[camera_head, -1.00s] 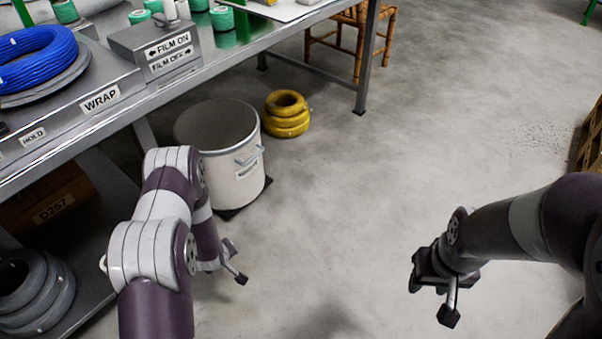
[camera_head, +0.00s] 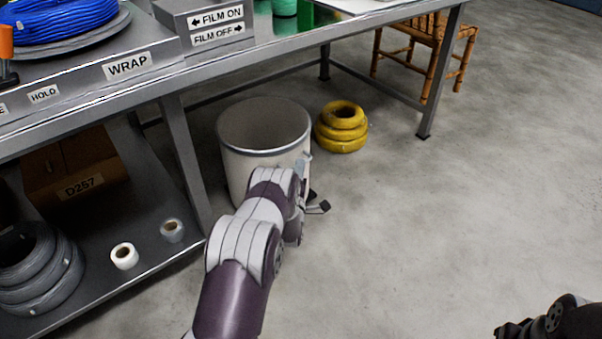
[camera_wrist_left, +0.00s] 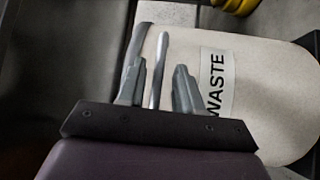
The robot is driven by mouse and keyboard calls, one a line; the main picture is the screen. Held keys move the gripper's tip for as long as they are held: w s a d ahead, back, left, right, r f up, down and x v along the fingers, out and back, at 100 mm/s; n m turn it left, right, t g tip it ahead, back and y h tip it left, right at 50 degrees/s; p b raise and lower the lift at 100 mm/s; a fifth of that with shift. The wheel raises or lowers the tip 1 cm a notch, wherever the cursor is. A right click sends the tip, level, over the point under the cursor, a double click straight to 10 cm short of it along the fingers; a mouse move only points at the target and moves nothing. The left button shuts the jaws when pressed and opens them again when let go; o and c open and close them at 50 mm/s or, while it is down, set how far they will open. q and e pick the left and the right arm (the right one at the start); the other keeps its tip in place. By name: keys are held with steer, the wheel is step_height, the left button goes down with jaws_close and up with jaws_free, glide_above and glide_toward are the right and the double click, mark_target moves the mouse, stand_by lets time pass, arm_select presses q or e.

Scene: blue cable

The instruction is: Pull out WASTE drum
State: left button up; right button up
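The WASTE drum (camera_head: 235,165) is a cream, open-topped bin with a grey rim. My left gripper (camera_head: 318,203) is at the drum's front right side. In the wrist view my left gripper (camera_wrist_left: 158,85) has its fingers apart, with the drum's grey handle bar (camera_wrist_left: 160,62) showing between them; contact is not clear. My right gripper (camera_head: 506,331) is partly cut off at the bottom right.
The metal table (camera_head: 345,38) has a leg (camera_head: 185,165) left of the drum and another (camera_head: 436,90) at the right. Yellow coils (camera_head: 342,128) lie right of the drum. A wooden chair (camera_head: 415,48) stands behind. The floor at right is clear.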

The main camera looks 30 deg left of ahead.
arm_select(q)
steer(key=shift+b+x, duration=0.45)
steer(key=shift+x, duration=0.75)
steer(key=shift+w+a+r, duration=0.1)
steer(key=shift+w, duration=0.2)
jaws_close()
arm_select(e)
steer(key=shift+f, duration=0.9)
arm_select(q)
steer(key=shift+s, duration=0.1)
